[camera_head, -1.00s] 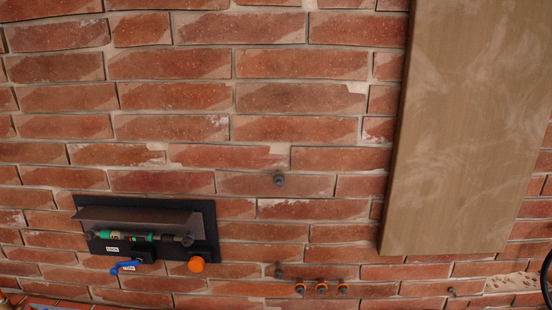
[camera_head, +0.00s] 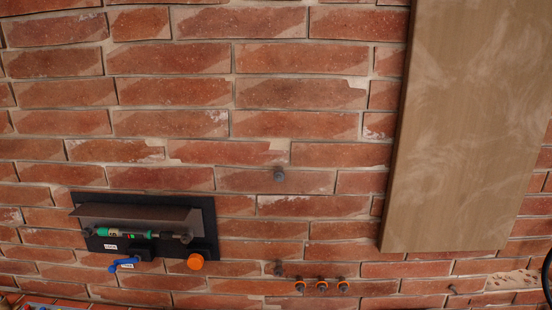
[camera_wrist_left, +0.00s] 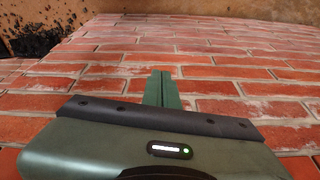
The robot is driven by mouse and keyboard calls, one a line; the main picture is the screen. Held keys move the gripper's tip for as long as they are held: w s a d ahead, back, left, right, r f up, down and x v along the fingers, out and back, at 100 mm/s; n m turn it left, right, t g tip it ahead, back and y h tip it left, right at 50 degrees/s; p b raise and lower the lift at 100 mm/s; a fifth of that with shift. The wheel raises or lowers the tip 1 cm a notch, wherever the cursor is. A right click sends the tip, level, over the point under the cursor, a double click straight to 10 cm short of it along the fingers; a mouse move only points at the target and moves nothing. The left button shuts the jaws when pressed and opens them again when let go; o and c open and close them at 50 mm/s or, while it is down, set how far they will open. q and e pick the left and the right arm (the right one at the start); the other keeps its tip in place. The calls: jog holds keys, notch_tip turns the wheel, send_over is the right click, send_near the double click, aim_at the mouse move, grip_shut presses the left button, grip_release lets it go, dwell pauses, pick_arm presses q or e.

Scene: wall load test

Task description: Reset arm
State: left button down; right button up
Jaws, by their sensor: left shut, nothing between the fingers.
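My left gripper (camera_wrist_left: 162,90) shows in the left wrist view. Its green fingers are shut together with nothing between them. They point toward a red brick wall (camera_wrist_left: 240,75); I cannot tell how far the tips are from it. In the head view neither gripper shows, only the brick wall (camera_head: 290,125) and the things fixed on it.
A dark panel (camera_head: 206,220) on the wall at the lower left holds a green and black tool (camera_head: 135,235), an orange knob (camera_head: 195,262) and a blue item (camera_head: 124,263). A wooden board (camera_head: 460,130) covers the right side.

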pick_arm(q)
jog(key=s+f+b, duration=0.1)
jog(key=s+f, duration=0.3)
jog(key=f, duration=0.6)
jog(key=s+a+f+g+b, duration=0.1)
jog(key=s+f, duration=0.3)
jog(key=f, duration=0.6)
jog(key=s+f+b, duration=0.1)
jog(key=s+f, duration=0.3)
jog(key=f, duration=0.6)
jog(key=shift+a+g, duration=0.3)
jog(key=shift+a, duration=0.05)
jog(key=c, duration=1.9)
grip_release()
jog(key=s+a+f, duration=0.1)
jog(key=s+f, duration=0.4)
jog(key=s, duration=0.2)
jog(key=shift+s+a+f+b, duration=0.2)
jog(key=shift+s+a+b, duration=0.05)
jog(key=shift+s+b, duration=0.15)
jog(key=o, duration=0.6)
jog(key=shift+s, duration=0.15)
jog(key=shift+c, duration=0.2)
jog(key=shift+s, duration=0.15)
